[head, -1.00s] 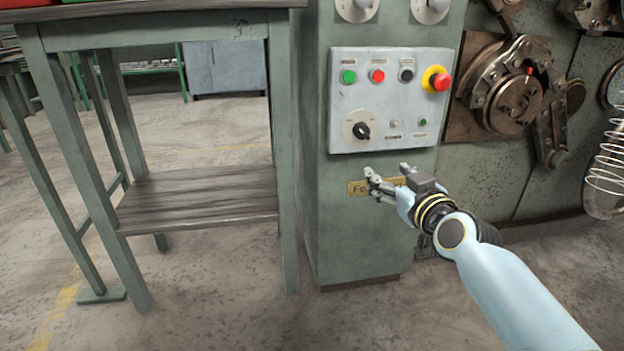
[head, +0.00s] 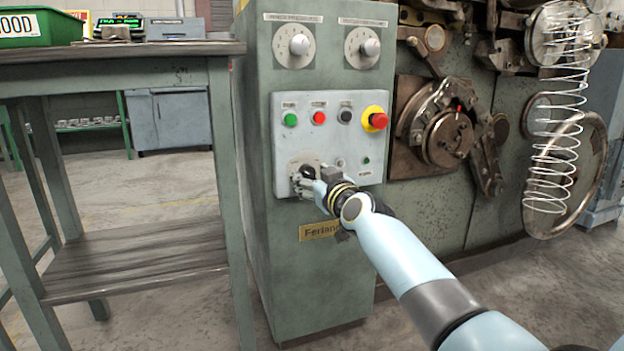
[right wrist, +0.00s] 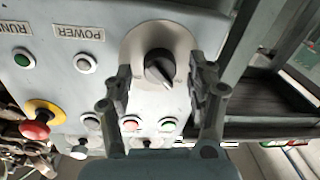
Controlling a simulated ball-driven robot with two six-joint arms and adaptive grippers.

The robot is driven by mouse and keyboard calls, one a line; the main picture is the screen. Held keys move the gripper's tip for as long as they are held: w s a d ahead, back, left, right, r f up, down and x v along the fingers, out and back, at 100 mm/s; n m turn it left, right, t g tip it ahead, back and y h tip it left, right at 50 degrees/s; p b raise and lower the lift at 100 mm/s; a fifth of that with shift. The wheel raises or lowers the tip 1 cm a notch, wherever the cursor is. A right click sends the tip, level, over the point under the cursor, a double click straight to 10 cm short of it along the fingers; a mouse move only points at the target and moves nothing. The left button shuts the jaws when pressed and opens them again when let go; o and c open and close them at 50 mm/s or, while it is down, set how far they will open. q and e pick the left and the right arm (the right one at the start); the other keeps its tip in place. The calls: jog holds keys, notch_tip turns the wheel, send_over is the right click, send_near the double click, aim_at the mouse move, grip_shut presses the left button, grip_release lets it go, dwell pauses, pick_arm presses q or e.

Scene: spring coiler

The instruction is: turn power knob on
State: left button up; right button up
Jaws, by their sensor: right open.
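The power knob (right wrist: 159,68) is a black rotary knob on a pale round plate, low on the left of the light grey control panel (head: 330,103). In the head view the knob (head: 307,172) is partly hidden by my right gripper (head: 303,183). My right gripper is open, and in the right wrist view its two fingers (right wrist: 160,90) stand on either side of the knob with gaps between. I cannot tell how far the fingertips are from the plate. My left gripper is in neither view.
Green (head: 290,119), red (head: 319,117) and black buttons and a red emergency stop (head: 378,121) sit above on the panel. A wooden-topped table (head: 120,50) stands left. Coiling machinery (head: 440,135) and a wire spring (head: 560,110) are to the right.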

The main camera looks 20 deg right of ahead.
jog(key=c, duration=1.1)
jog(key=shift+c, duration=0.2)
